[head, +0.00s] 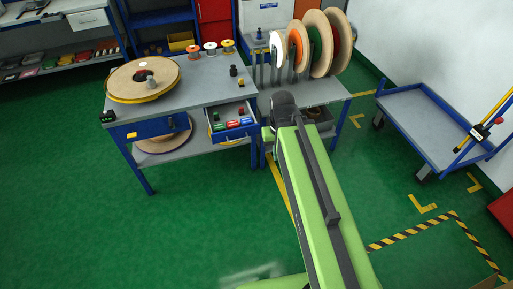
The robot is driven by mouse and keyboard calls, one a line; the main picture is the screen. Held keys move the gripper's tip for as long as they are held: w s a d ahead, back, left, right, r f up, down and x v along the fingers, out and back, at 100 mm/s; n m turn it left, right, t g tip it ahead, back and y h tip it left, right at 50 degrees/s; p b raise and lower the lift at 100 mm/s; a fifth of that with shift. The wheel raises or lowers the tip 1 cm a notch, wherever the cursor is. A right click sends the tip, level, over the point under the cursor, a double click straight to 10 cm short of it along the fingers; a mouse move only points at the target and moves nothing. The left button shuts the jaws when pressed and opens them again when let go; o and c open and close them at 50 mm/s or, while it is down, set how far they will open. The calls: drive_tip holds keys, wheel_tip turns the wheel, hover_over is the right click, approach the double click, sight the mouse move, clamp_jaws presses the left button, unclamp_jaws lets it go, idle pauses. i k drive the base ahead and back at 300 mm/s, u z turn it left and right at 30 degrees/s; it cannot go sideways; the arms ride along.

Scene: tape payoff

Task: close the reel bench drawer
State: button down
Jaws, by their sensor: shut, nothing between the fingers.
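The reel bench (205,82) stands left of centre, with a grey top and blue legs. Its drawer (236,134) at the right side is pulled out toward me, with a blue front and a grey inside. Several small green, red and blue items lie in the open drawer. My green arm reaches up from the bottom, and its dark far joint is just right of the drawer. A small green part of my arm shows close to the drawer's right edge; I cannot tell whether it touches. My gripper's fingers are hidden behind the arm.
A large wooden reel (143,79) lies on the bench top, with small spools (210,48) behind. A rack of upright reels (320,45) stands right of the bench. A blue trolley (428,125) is farther right. The green floor in front of the bench is clear.

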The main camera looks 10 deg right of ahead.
sight(229, 111)
drive_tip(key=z, duration=0.3)
drive_tip(key=k, duration=0.15)
drive_tip(key=u, duration=1.3)
drive_tip(key=i, duration=1)
drive_tip(key=z, duration=0.05)
